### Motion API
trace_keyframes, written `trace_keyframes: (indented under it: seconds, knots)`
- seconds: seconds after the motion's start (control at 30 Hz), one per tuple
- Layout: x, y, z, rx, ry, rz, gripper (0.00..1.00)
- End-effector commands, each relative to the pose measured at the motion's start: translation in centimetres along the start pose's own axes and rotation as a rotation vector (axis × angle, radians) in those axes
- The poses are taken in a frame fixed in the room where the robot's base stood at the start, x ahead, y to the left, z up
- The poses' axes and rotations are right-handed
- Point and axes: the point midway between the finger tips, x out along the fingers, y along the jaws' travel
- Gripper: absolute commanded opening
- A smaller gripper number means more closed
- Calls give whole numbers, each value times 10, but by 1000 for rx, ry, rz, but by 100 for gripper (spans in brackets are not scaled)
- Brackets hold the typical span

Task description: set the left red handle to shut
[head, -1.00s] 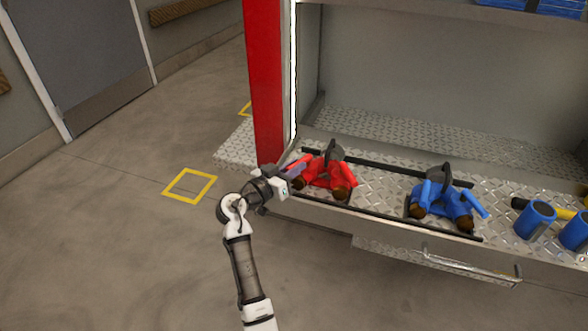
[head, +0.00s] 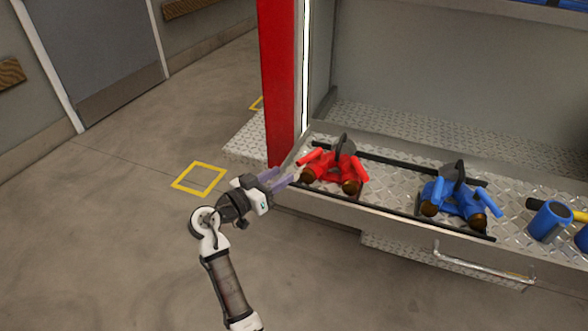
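The red two-handled valve (head: 338,168) sits on the metal tread-plate shelf, with a dark disc standing behind it and brown round ends in front. Its left red handle (head: 309,157) is a short bar slanting out to the upper left. Its right red handle (head: 359,168) slants down to the right. My gripper (head: 293,174) is just left of and in front of the valve, at the shelf's front edge. Its greyish-purple fingers point toward the left handle and appear apart from it. The finger gap is too small to make out.
A similar blue valve (head: 455,196) stands to the right, with a blue cup-shaped piece (head: 549,221) beyond it. A red post (head: 279,85) rises behind my gripper. Black rails run along the shelf. The floor at left is clear.

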Motion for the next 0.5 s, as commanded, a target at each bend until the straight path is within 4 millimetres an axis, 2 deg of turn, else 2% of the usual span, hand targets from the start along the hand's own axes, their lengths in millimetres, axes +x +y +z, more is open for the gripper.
trace_keyframes:
  seconds: [0.1,0.2,0.5]
  knots:
    - [-22,-1,1,1,0,-3,39]
    - [-34,0,1,0,0,-1,39]
    - [-44,0,0,-1,-1,1,39]
